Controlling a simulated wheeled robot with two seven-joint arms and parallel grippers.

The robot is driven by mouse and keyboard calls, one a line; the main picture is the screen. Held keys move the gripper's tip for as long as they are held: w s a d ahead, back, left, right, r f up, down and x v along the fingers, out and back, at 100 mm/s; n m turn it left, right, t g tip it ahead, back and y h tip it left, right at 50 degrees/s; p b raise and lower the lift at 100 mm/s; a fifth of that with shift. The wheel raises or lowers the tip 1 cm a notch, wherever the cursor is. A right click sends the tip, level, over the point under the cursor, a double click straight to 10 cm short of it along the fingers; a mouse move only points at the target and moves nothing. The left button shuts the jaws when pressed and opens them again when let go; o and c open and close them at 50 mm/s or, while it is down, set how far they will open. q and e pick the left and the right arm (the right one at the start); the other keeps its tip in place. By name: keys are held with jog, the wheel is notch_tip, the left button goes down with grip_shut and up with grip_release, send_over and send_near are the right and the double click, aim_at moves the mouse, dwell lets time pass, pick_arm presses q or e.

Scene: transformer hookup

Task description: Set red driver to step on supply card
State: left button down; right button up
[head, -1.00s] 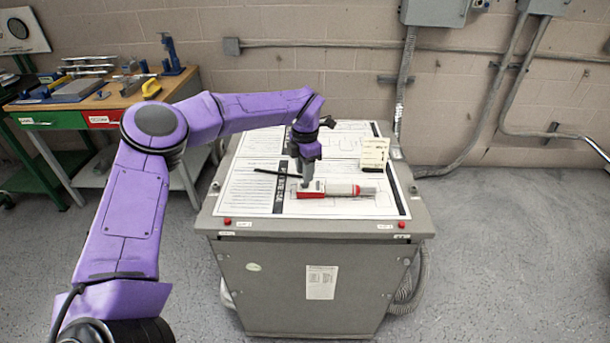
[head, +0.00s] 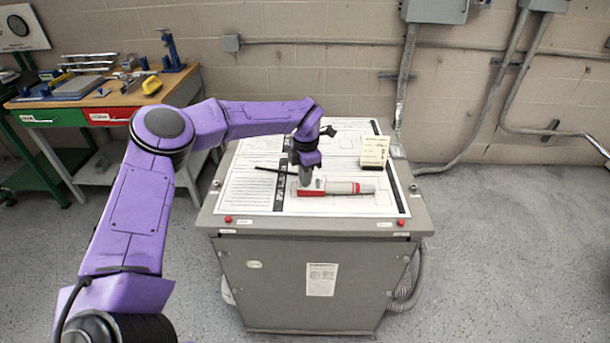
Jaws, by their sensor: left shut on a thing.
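The red driver (head: 340,188), with a red end at left, a pale body and a red band toward its grey right tip, lies across the papers on the cabinet top. My left gripper (head: 306,186) reaches down from above and is shut on the red driver near its left end. The fingertips are small and partly hidden against it. My right gripper is not in view.
White printed sheets (head: 245,190) cover most of the grey cabinet top (head: 407,221). A thin black stick (head: 272,171) lies left of my gripper. Red buttons sit at the front corners. A wooden workbench (head: 185,83) with tools stands at left. Floor at right is clear.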

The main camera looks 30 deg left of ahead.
pick_arm(q)
jog(key=shift+m, duration=0.3)
jog(key=m+p, duration=0.1)
jog(key=m, duration=0.1)
jog(key=shift+r+m, duration=0.1)
jog(key=shift+m, duration=0.3)
jog(key=m+p, duration=0.1)
jog(key=m, duration=0.1)
jog(key=shift+m, duration=0.4)
jog(key=m+p, duration=0.2)
jog(key=m, duration=0.3)
jog(key=shift+m, duration=0.4)
jog(key=c, duration=1.2)
grip_release()
jog(key=shift+c, duration=0.2)
